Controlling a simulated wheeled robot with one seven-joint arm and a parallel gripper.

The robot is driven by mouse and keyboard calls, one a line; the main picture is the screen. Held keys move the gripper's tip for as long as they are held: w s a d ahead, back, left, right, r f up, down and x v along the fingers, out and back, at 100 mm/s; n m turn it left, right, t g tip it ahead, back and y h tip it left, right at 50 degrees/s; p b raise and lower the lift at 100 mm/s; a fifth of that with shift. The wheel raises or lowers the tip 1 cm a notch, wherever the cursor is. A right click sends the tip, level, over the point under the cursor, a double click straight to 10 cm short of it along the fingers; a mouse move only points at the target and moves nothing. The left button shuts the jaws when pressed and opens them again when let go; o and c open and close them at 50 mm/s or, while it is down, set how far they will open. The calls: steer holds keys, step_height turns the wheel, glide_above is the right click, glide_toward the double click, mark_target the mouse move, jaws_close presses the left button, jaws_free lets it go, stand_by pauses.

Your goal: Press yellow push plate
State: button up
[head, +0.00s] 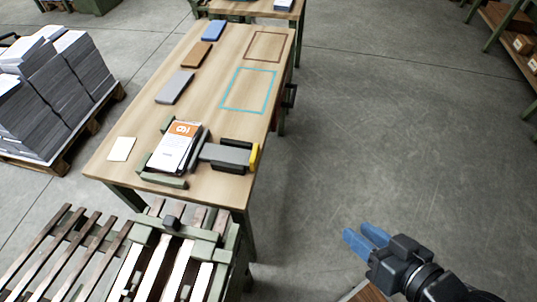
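The yellow push plate (254,156) is a small upright plate at the right end of a grey block (225,154), near the right edge of the wooden table (217,188). The block points left toward a stack of printed sheets (174,148) with an orange-topped cover, held between green guides. My gripper (357,231) has two blue fingers and is to the lower right of the plate, clear of the table and touching nothing visible. The fingers lie close side by side. I cannot tell whether they are open or shut.
On the table are a white card (121,149), grey (175,87), brown (196,54) and blue (214,30) blocks, and cyan and brown outlines. A slatted rack (150,262) stands in front. Paper stacks (55,85) are at left. The floor (400,130) right of the table is clear.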

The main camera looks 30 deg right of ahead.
steer(key=w+f, duration=0.1)
steer(key=w+d+f+m+g, duration=0.1)
steer(key=w, duration=0.1)
steer(key=w+d+f+m, duration=0.1)
steer(key=w+f, duration=0.1)
steer(key=shift+w+g+y, duration=0.25)
steer(key=shift+g+y, duration=0.15)
steer(key=c, duration=0.5)
steer(key=shift+m+g+y, duration=0.6)
steer(key=shift+m+y, duration=0.2)
steer(key=w, duration=0.3)
steer(key=w+d+f, duration=0.1)
steer(key=w, duration=0.1)
steer(key=shift+f, duration=0.1)
jaws_close()
steer(key=w+d+r+m+g+y, duration=0.1)
steer(key=w+d+r+g+y, duration=0.1)
steer(key=w+r+y, duration=0.3)
steer(key=shift+w+d+r, duration=0.15)
steer(key=shift+w+r, duration=0.55)
steer(key=shift+w, duration=1.65)
